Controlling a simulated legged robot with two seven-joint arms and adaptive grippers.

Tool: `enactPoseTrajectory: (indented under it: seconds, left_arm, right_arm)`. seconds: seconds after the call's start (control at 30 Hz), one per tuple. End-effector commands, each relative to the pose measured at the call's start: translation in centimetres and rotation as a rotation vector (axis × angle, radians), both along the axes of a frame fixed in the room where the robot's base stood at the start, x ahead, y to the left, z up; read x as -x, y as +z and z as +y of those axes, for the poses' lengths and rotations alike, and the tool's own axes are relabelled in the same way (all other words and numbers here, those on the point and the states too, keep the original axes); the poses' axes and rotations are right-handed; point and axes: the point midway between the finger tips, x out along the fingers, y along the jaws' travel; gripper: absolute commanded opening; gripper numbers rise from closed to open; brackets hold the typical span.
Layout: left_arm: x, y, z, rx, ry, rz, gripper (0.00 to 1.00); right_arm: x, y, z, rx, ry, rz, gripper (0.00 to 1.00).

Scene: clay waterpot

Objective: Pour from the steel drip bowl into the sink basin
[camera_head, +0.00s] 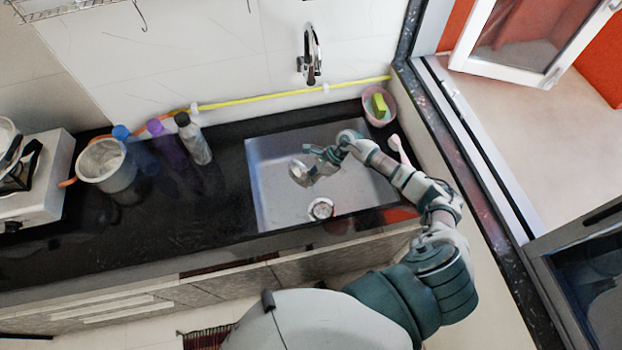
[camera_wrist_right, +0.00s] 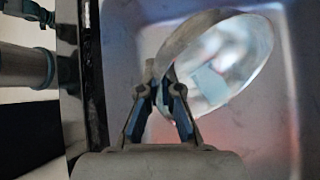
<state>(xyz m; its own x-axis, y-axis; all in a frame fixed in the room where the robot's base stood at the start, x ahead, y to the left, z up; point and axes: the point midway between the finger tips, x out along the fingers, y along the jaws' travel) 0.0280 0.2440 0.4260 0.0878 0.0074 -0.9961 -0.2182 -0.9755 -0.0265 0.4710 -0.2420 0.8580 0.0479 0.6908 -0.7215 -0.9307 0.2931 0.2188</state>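The steel drip bowl (camera_head: 298,173) is held over the left-middle part of the sink basin (camera_head: 270,205), tilted well onto its side. In the wrist view the shiny bowl (camera_wrist_right: 232,60) hangs beyond the fingertips, its open side facing partly toward the camera. My right gripper (camera_head: 316,160) is over the basin. In the wrist view its fingertips (camera_wrist_right: 160,84) close on the bowl's near rim. I cannot tell whether any liquid is in the bowl or falling from it. My left gripper is not in view.
A round drain (camera_head: 320,208) lies in the basin below the bowl. The faucet (camera_head: 311,55) is on the wall behind. A pink bowl with a sponge (camera_head: 379,106) stands right of the sink. Several bottles (camera_head: 193,138) and a metal pot (camera_head: 106,164) stand on the dark counter left.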

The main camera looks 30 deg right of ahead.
Motion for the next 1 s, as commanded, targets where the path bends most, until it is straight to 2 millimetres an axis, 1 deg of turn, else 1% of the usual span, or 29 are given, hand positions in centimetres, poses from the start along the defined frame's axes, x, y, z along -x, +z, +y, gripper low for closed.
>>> enactPoseTrajectory:
  seconds: [0.03, 0.1, 0.4, 1.0]
  left_arm:
    - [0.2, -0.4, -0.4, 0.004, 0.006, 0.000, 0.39]
    - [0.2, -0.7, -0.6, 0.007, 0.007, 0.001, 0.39]
    - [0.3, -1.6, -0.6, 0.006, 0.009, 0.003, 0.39]
    - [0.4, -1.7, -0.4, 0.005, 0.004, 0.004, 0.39]
  right_arm:
    - [0.0, -0.2, -0.1, -0.010, -0.001, 0.003, 0.00]
    - [-0.1, -0.1, -0.2, -0.024, -0.002, 0.007, 0.00]
    - [-0.2, 0.4, -0.5, -0.072, -0.002, 0.019, 0.00]
    - [-0.2, 0.6, -0.5, -0.082, -0.002, 0.020, 0.00]
